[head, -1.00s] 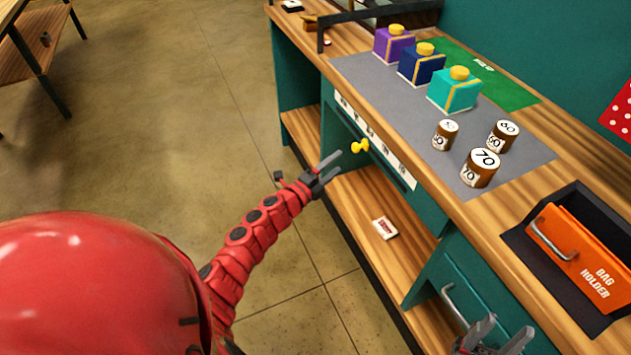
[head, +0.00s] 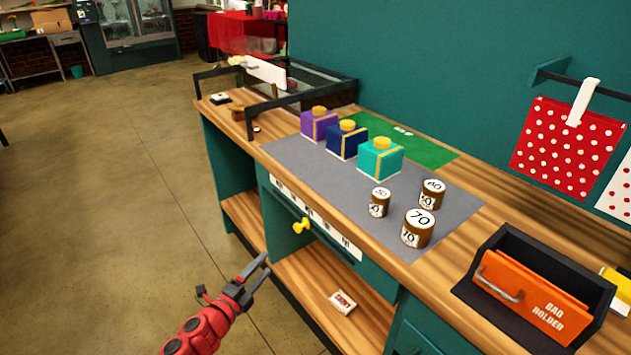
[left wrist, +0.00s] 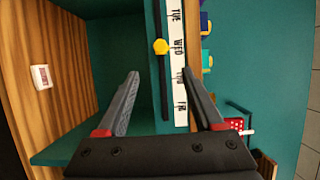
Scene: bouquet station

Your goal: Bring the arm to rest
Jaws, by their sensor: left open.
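My red left arm comes in from the bottom of the head view. Its left gripper (head: 256,275) is open and empty, in the air in front of the counter's shelf opening. In the left wrist view the two fingers (left wrist: 160,100) are spread with nothing between them. A yellow knob (head: 301,226) sits on the day-label strip (head: 318,222) along the counter front, apart from the fingers. The knob also shows beyond them in the left wrist view (left wrist: 161,47). My right gripper is not in view.
On the grey mat (head: 295,158) stand purple (head: 318,125), navy (head: 347,141) and teal (head: 380,160) boxes and three numbered cylinders (head: 418,230). An orange bag holder (head: 535,300) is at right. A small white box (head: 342,303) lies on the lower shelf. Open floor lies left.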

